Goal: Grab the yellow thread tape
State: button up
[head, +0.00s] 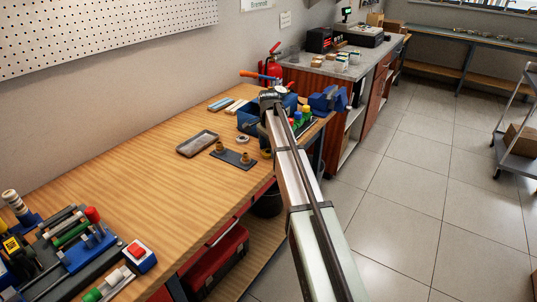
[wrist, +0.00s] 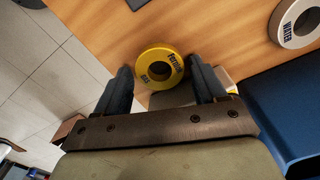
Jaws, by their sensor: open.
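The yellow thread tape (wrist: 146,59) is a ring with dark lettering around its hole, seen in the wrist view near the edge of the wooden bench. My gripper (wrist: 160,78) is open, with one dark finger on each side of the yellow roll. I cannot tell whether either finger touches it.
A white tape roll marked "WATER" (wrist: 296,22) lies on the bench (head: 130,190). A blue bin (wrist: 285,105) is close beside my gripper. A blue vise (head: 328,100) stands at the bench's far end. A grey tray (head: 197,144) lies farther left.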

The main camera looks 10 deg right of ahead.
jog(key=shift+f, duration=0.15)
jog(key=c, duration=0.8)
